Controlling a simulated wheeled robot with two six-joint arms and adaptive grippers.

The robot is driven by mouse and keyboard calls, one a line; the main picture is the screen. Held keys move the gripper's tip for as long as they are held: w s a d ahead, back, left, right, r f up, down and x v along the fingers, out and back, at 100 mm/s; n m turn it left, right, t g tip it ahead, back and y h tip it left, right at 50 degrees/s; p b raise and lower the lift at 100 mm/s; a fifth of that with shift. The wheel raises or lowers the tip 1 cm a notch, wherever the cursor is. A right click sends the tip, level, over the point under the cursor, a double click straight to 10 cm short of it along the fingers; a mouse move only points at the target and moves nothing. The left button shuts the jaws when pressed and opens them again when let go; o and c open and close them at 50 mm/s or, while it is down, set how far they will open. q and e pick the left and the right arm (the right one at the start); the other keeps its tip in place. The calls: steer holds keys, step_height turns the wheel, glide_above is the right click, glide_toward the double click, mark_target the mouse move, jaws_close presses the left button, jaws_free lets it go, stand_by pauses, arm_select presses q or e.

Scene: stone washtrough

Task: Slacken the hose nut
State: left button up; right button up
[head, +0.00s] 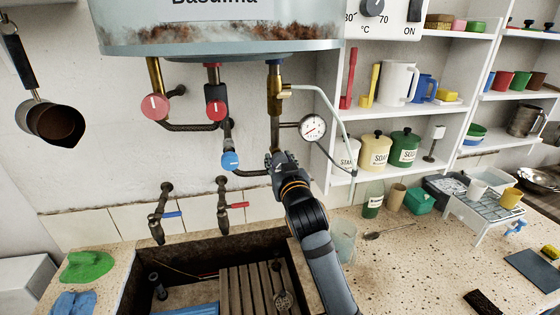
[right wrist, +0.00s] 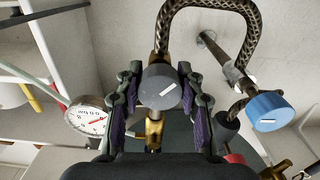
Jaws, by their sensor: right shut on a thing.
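My right gripper (head: 281,160) reaches up from the bottom right to the pipework under the boiler. In the right wrist view its purple-padded fingers (right wrist: 158,80) are on either side of the hose nut (right wrist: 163,90), a dark grey round piece with a white mark. The gripper is shut on it. A braided hose (right wrist: 170,30) rises from the nut and bends to the right, and a brass fitting (right wrist: 153,132) shows below it. In the head view the nut is hidden behind my gripper, and the hose (head: 250,173) runs left from there. My left gripper is not in view.
A blue knob (head: 230,160) and a pressure gauge (head: 312,128) are close on either side of my gripper. Red knobs (head: 155,107) hang left, under the boiler (head: 215,45). The stone trough (head: 120,290) is below. Shelves (head: 440,110) with jars and mugs stand at the right.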

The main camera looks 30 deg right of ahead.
steer(key=shift+r+m, duration=0.15)
steer(key=shift+m, duration=0.15)
steer(key=o, duration=1.2)
steer(key=shift+d, duration=0.15)
steer(key=v, duration=0.7)
steer(key=shift+s, duration=0.2)
steer(key=shift+d, duration=0.15)
